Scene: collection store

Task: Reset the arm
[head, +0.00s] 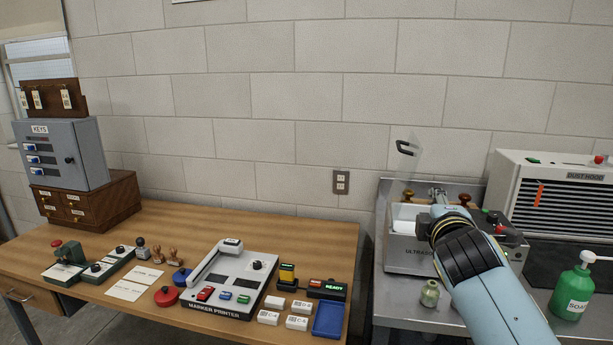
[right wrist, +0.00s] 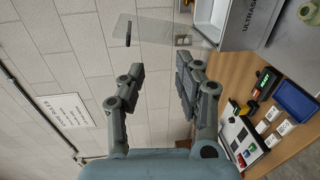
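My right arm (head: 480,260) reaches in from the lower right in the head view. Its gripper (head: 437,192) is over the ultrasonic bath (head: 410,256), with the fingertips partly hidden behind the wrist. In the right wrist view the gripper (right wrist: 160,68) has its two fingers apart with nothing between them. Beyond the fingertips is a clear raised lid (right wrist: 160,32) with a dark handle; it also shows in the head view (head: 411,160) standing up behind the bath. I cannot tell how close the fingers are to it. My left gripper is not in view.
A green soap bottle (head: 573,290) and a small jar (head: 430,293) stand on the steel bench beside my arm. A dust hood (head: 555,200) is at the right. The wooden table (head: 190,222) holds a marker printer (head: 230,285), stamps and a key cabinet (head: 62,155).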

